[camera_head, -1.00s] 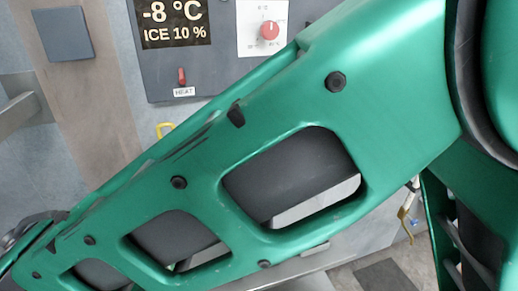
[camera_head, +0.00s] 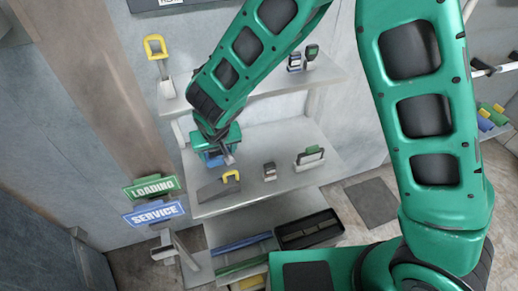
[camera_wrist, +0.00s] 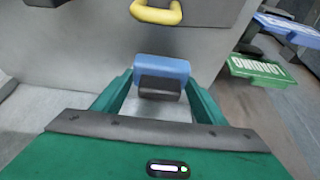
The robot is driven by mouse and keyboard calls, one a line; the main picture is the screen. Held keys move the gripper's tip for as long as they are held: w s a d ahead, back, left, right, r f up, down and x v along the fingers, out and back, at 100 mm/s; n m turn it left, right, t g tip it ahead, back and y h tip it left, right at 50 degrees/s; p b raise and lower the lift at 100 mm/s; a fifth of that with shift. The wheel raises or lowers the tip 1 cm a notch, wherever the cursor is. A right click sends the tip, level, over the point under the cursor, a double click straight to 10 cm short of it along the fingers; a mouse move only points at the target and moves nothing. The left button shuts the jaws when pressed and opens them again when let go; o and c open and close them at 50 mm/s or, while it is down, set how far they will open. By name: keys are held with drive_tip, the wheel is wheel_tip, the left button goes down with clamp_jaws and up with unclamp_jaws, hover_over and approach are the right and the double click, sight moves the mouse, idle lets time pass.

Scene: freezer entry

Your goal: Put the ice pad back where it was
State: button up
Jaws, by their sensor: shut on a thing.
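My gripper (camera_head: 222,158) is over the back left of the middle shelf, below the upper shelf. It is shut on a blue block with a dark grey front, which I take to be the ice pad (camera_wrist: 163,68). In the wrist view the block sits between the two green fingers of my gripper (camera_wrist: 160,95). In the head view only a blue patch of it (camera_head: 210,155) shows under the gripper. I cannot tell whether it touches the shelf.
The middle shelf (camera_head: 270,205) holds a dark wedge with a yellow handle (camera_head: 222,188), a small grey block (camera_head: 269,171) and a green-handled pad (camera_head: 310,157). The upper shelf (camera_head: 280,85) holds a yellow-handled scraper (camera_head: 157,55). LOADING (camera_head: 152,188) and SERVICE (camera_head: 154,213) signs stand left.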

drive_tip(key=w+d, duration=0.1)
drive_tip(key=d, duration=0.3)
drive_tip(key=w+d, duration=0.1)
drive_tip(key=d, duration=0.4)
drive_tip(key=w+d, duration=0.2)
drive_tip(key=d, duration=0.2)
drive_tip(key=shift+d, duration=0.25)
drive_tip(key=shift+w+d, duration=0.1)
drive_tip(key=shift+d, duration=0.45)
drive_tip(key=shift+a+f, duration=0.15)
drive_tip(key=shift+f, duration=1.55)
drive_tip(key=o, duration=1.2)
drive_tip(key=shift+o, duration=0.2)
drive_tip(key=v, duration=1.2)
